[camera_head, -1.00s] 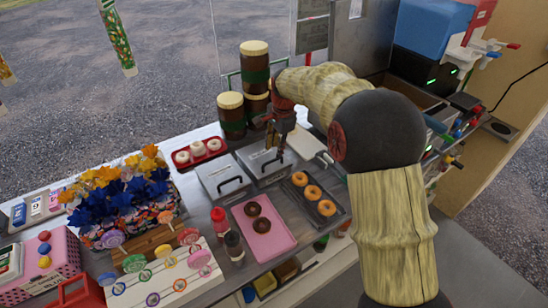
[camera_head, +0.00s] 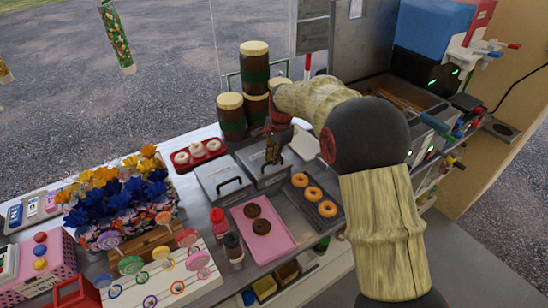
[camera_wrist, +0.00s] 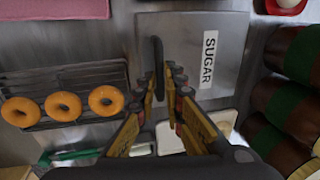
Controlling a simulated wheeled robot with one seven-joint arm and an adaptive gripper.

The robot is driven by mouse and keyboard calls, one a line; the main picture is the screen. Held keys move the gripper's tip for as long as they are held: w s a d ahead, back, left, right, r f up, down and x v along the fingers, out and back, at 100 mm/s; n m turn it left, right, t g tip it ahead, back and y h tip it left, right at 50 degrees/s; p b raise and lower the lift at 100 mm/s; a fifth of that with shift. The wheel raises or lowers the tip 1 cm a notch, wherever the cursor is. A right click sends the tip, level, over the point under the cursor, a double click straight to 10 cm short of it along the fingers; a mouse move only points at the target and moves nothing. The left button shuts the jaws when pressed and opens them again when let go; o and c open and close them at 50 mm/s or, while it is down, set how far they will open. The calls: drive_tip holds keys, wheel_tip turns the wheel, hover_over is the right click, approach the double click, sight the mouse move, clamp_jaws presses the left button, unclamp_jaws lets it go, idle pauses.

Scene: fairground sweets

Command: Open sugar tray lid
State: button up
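The sugar tray (camera_head: 250,158) is a grey metal box with a flat, closed lid, beside a similar lidded tray. In the wrist view its lid (camera_wrist: 225,25) carries a white SUGAR label (camera_wrist: 209,60) and a dark bar handle (camera_wrist: 157,55). My gripper (camera_wrist: 160,76) is open, with its yellow-and-dark fingers on either side of the handle in the picture. I cannot tell whether the fingertips reach down around the handle or hover above it. In the head view my gripper (camera_head: 272,152) is over the sugar tray, partly hiding it.
A second lidded tray (camera_head: 212,172) stands to the left. A rack of donuts (camera_head: 320,221) and a pink tray (camera_head: 278,241) with chocolate donuts lie in front. Brown jars (camera_head: 232,122) stand close behind, and a red tray (camera_head: 211,154) holds pale donuts.

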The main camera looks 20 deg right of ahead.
clamp_jaws()
idle(0.3)
drive_tip(key=shift+r, duration=0.15)
